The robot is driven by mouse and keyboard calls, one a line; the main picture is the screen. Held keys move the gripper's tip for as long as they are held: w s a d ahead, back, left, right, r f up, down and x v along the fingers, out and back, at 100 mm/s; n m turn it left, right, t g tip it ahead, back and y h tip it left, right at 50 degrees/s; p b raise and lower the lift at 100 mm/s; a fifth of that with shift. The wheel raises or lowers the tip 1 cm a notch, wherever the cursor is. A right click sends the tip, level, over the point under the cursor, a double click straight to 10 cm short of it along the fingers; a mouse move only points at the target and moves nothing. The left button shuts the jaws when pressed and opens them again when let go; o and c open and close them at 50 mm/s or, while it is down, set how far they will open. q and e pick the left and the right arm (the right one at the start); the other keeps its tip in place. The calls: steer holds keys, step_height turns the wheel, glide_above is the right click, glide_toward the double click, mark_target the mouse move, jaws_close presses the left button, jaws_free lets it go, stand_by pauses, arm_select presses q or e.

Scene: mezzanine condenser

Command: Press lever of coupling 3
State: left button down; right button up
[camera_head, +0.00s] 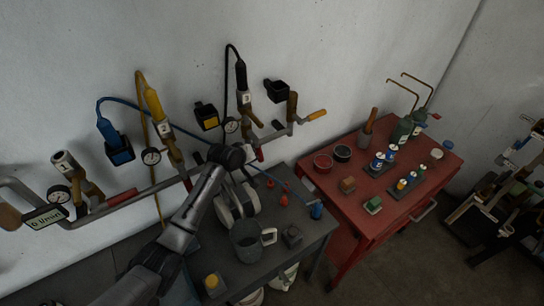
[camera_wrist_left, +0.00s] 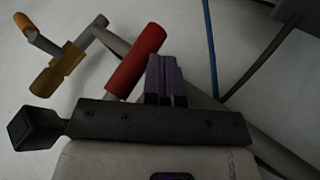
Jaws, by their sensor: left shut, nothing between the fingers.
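Coupling 3 (camera_head: 243,85), with a black hose plug above and a small pale tag, hangs on the wall pipe at top centre; the tag is too small to read surely. Its red lever (camera_head: 259,154) shows only in part, just right of my left gripper (camera_head: 249,153). In the left wrist view a red lever grip (camera_wrist_left: 137,60) lies slanted just left of my left gripper's fingertips (camera_wrist_left: 167,80). The fingers are shut together and empty. Whether they touch the lever I cannot tell. My right gripper is not in view.
The other couplings (camera_head: 157,110) and gauges (camera_head: 151,156) line the grey wall pipe (camera_head: 135,195) to the left. A grey bench (camera_head: 300,255) with a grey mug (camera_head: 246,243) stands below. A red table (camera_head: 345,195) with bottles stands right. A valve with an orange handle (camera_head: 316,115) ends the pipe.

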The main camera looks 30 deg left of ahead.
arm_select(q)
steer(key=d+r+b, duration=0.1)
steer(key=d+r, duration=0.7)
steer(key=d, duration=0.3)
steer(key=shift+s+d, duration=0.25)
steer(key=shift+s, duration=0.2)
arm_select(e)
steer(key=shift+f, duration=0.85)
